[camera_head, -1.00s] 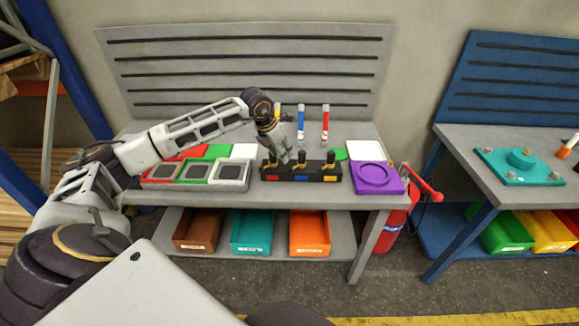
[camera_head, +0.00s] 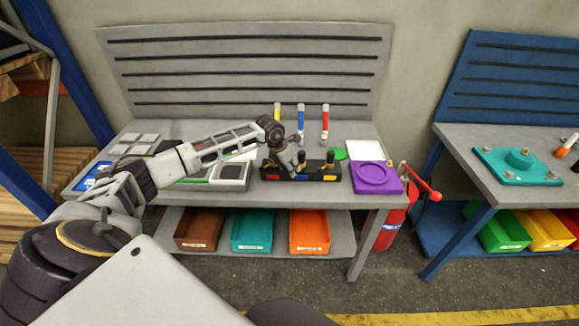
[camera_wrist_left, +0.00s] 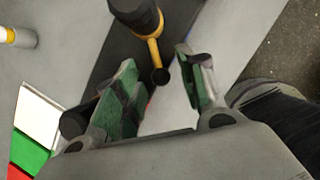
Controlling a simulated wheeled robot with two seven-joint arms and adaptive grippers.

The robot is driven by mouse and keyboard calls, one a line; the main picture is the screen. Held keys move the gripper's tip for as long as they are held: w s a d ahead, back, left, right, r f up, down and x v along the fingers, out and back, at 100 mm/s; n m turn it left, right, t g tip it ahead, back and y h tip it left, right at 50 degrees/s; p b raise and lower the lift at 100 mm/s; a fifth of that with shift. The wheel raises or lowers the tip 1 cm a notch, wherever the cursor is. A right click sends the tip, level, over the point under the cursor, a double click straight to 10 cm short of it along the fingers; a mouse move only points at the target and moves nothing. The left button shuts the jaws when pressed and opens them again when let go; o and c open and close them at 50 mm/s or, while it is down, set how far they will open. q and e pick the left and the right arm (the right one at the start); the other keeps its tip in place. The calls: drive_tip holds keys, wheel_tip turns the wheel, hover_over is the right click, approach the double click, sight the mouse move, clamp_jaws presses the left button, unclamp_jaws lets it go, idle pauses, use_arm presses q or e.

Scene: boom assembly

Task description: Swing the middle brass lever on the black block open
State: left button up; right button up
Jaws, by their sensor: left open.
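The black block (camera_head: 316,172) lies on the grey workbench, with upright black-handled brass levers along its top. The middle lever (camera_head: 301,158) stands beside my left gripper (camera_head: 295,173), which is down at the block's middle and partly hides it. In the left wrist view, my left gripper (camera_wrist_left: 157,66) is open, with green-padded fingers apart. A black-handled lever (camera_wrist_left: 153,50) with a brass stem and dark ball end reaches toward the gap between the fingertips. Contact cannot be told. Another dark knob (camera_wrist_left: 74,121) is partly hidden behind the left finger. My right gripper is out of view.
A purple fixture (camera_head: 376,178) stands right of the block. Framed trays (camera_head: 232,174) lie left of it, under my left arm. Blue (camera_head: 300,122) and red (camera_head: 325,122) upright pieces stand behind. Colored bins (camera_head: 251,232) fill the lower shelf.

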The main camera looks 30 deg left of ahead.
use_arm(q)
clamp_jaws()
idle(0.3)
drive_tip(key=shift+d+f, duration=0.1)
idle(0.4)
